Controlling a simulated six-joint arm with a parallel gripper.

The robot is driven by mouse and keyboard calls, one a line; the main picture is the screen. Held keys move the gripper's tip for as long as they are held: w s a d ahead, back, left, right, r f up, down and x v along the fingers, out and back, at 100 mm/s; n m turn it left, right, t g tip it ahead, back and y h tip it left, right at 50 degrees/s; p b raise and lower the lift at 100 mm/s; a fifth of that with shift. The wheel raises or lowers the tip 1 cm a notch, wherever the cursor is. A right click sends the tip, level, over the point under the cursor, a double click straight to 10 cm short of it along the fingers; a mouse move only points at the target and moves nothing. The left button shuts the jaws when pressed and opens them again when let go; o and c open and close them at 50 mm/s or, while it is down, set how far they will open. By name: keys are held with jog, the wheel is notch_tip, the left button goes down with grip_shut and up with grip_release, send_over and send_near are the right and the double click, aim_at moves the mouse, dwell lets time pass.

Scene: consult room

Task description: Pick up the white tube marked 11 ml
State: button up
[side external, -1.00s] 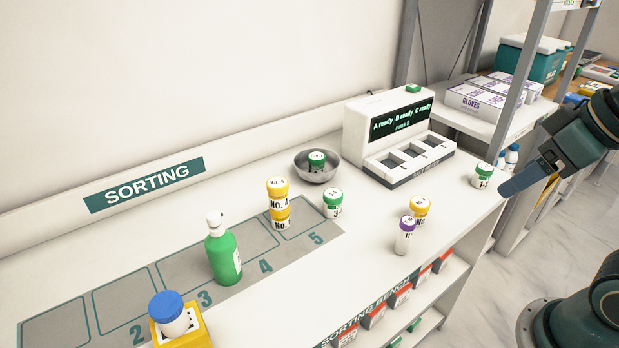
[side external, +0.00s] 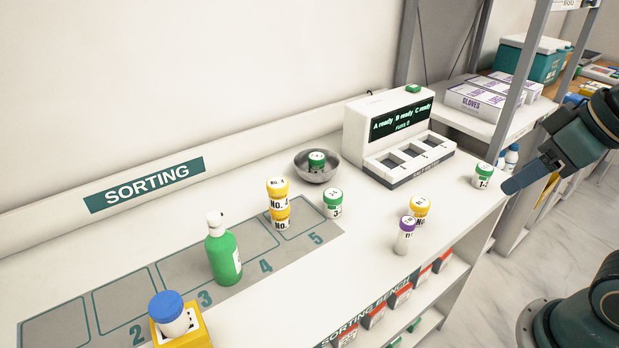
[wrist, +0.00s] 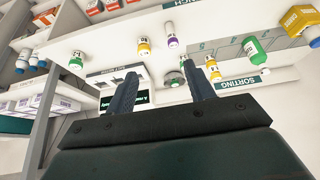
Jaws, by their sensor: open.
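A small white tube with a purple cap (side external: 405,236) stands upright near the bench's front edge, in front of a yellow-capped jar (side external: 419,209). Its dark marking is only partly readable, and looks like 11. It also shows in the wrist view as the purple-capped tube (wrist: 171,38), near the top middle. My gripper (side external: 511,187) is off the right end of the bench, well to the right of the tube. In the wrist view the two fingers of my gripper (wrist: 161,70) are spread apart with nothing held between them.
A green-capped jar (side external: 482,177) stands at the bench's right end, near my gripper. A machine with a display (side external: 400,135) and a metal bowl (side external: 317,168) are behind. A green-capped jar (side external: 332,204), stacked yellow-capped jars (side external: 278,205) and a green bottle (side external: 222,255) are further left.

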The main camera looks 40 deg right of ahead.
jog(key=shift+w, duration=0.1)
jog(key=m+g, duration=0.6)
jog(key=m, duration=1.4)
send_over(405, 235)
jog(key=f, duration=0.6)
jog(key=d+f, duration=0.1)
jog(key=f, duration=0.2)
jog(key=shift+w+f, duration=0.2)
jog(key=shift+w, duration=0.1)
jog(key=shift+f, duration=4.3)
jog(key=shift+f, duration=0.1)
jog(key=shift+f, duration=2.5)
